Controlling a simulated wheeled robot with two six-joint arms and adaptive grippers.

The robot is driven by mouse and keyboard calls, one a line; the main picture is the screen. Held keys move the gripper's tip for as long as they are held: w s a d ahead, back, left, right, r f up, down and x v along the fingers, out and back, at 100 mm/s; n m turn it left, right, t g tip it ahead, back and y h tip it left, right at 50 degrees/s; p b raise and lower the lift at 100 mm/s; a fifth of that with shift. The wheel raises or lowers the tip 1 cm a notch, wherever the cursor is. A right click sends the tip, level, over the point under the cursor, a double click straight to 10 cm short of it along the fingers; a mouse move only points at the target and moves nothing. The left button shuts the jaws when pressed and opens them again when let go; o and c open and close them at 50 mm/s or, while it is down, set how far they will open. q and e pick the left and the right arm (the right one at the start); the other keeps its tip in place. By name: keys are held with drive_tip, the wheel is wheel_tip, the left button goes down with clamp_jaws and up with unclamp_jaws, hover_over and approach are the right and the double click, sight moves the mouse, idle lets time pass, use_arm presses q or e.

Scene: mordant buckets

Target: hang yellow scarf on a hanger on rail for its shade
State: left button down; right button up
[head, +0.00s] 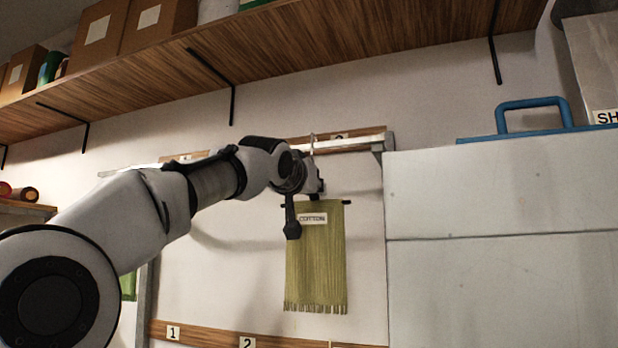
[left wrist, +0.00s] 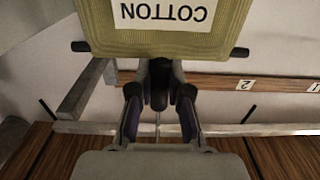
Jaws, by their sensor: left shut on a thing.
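The yellow-green scarf (head: 319,265), with a COTTON label and a fringed lower edge, hangs from a dark hanger bar (head: 346,202). My left gripper (head: 318,189) is shut on the hanger, just above the scarf. In the left wrist view the scarf (left wrist: 200,42) fills the top and the hanger's dark stem (left wrist: 158,94) stands between the fingers. The pale upper rail (head: 358,145) runs along the wall. A thin light hook (head: 312,143) shows at the rail above the gripper; I cannot tell if it rests on the rail. My right gripper is not in view.
A wooden shelf (head: 330,48) with boxes juts out overhead on brackets. A white cabinet (head: 490,195) with a blue handled thing (head: 535,112) on top stands close to the rail's right end. A lower wooden strip (head: 205,337) carries number labels. Bare wall lies left of the scarf.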

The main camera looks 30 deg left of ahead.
use_arm(q)
drive_tip(key=shift+d+f+b, duration=0.15)
drive_tip(key=shift+f+b, duration=0.15)
drive_tip(key=shift+f, duration=0.4)
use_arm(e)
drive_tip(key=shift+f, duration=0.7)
use_arm(q)
drive_tip(key=shift+s+a, duration=0.1)
drive_tip(key=shift+a, duration=0.15)
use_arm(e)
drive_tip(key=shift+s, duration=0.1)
use_arm(q)
drive_tip(key=c, duration=1)
unclamp_jaws()
drive_tip(key=shift+c, duration=0.2)
drive_tip(key=shift+d, duration=0.2)
drive_tip(key=shift+a, duration=0.1)
